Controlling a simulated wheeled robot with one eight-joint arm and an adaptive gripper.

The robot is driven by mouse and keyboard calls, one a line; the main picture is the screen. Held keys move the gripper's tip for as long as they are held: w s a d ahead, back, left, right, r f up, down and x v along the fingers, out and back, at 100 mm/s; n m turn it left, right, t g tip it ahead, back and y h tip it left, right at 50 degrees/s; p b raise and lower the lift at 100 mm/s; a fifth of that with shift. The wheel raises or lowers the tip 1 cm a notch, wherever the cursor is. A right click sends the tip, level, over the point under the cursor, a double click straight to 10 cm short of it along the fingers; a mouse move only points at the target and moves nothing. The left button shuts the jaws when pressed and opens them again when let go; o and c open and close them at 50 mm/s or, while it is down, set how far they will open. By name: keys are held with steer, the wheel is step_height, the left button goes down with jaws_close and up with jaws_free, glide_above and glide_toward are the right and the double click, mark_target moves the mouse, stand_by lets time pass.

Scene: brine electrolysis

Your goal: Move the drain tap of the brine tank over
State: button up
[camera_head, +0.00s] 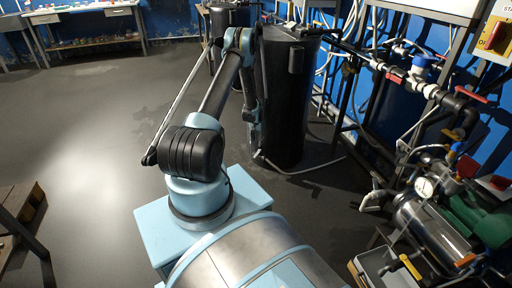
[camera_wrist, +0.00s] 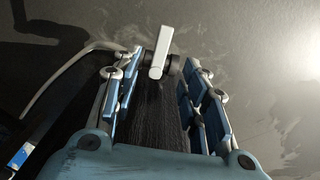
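The brine tank (camera_head: 284,100) is a tall black cylinder standing on the floor at top centre of the head view. Its drain tap (camera_wrist: 160,52) shows in the wrist view as a pale, flat lever on a dark fitting. My gripper (camera_wrist: 161,76) is open, with a blue-padded finger on either side. The tap lies at the far end of the gap, around the fingertips; I cannot tell whether either finger touches it. In the head view my gripper (camera_head: 253,135) hangs low at the tank's left side, and the tap cannot be made out there.
A pale hose (camera_wrist: 62,74) runs left from near the tap and shows on the floor right of the tank (camera_head: 312,171). Pipes, valves and a gauge (camera_head: 425,187) crowd the right side. A workbench (camera_head: 85,14) stands at the back left. The floor at left is largely clear.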

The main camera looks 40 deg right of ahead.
steer(key=shift+r, duration=0.8)
